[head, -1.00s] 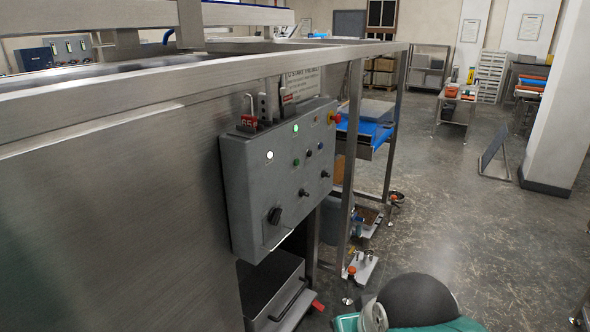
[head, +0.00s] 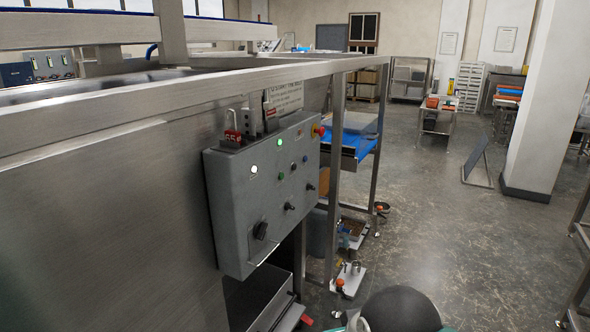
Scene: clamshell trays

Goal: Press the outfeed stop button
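A grey control box (head: 230,215) is fixed to the side of the steel machine, left of the picture's middle. Its face carries a lit white lamp (head: 253,169), a lit greenish lamp (head: 280,143), a green button (head: 280,178) and a dark button (head: 292,167). A large black rotary switch (head: 260,231) and smaller black knobs (head: 290,206) sit lower. A red mushroom button (head: 319,130) is at the upper right end. The labels are too small to read, so I cannot tell which is the outfeed stop. My gripper is not in view; only a dark rounded part of me shows at the bottom.
A steel frame post (head: 333,180) stands just right of the box, with a blue conveyor (head: 351,144) behind it. A white foot plate (head: 347,279) lies on the floor below. Open floor (head: 440,230) extends right, towards a pillar (head: 541,110).

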